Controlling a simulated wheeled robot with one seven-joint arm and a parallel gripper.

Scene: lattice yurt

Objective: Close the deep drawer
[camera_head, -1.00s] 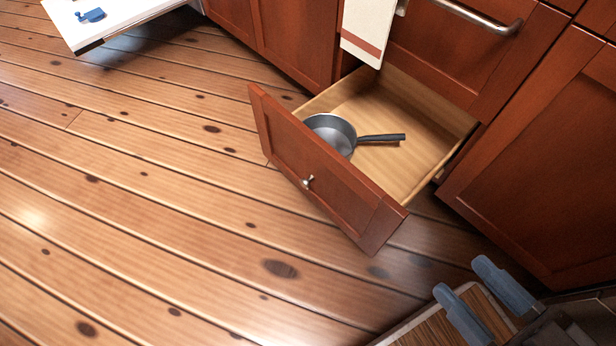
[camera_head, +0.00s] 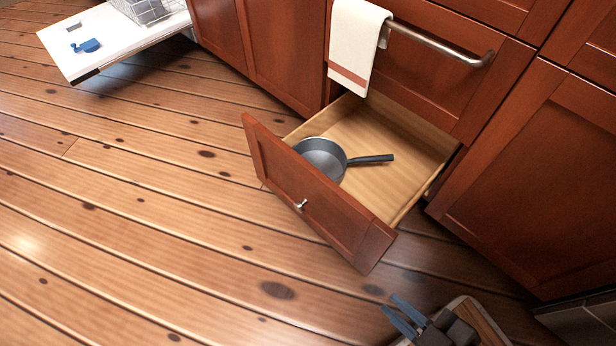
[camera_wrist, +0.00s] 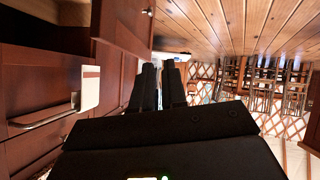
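The deep drawer (camera_head: 318,203) is pulled well out of the red-brown cabinet. Its front faces the lower left and has a small metal knob (camera_head: 301,205). A grey pan (camera_head: 322,157) with a dark handle lies inside it. My gripper (camera_head: 390,304) is at the bottom of the head view, below and right of the drawer front and apart from it. Its two blue-tipped fingers are spread with nothing between them. In the wrist view, my fingers (camera_wrist: 159,75) show dark with a gap, and the drawer front (camera_wrist: 124,24) is at the top.
A bar handle (camera_head: 440,47) with a hanging towel (camera_head: 356,40) is on the cabinet panel above the drawer. At upper left, a white pulled-out surface (camera_head: 110,48) holds a small blue object and a wire rack. The plank floor (camera_head: 130,220) before the drawer is clear.

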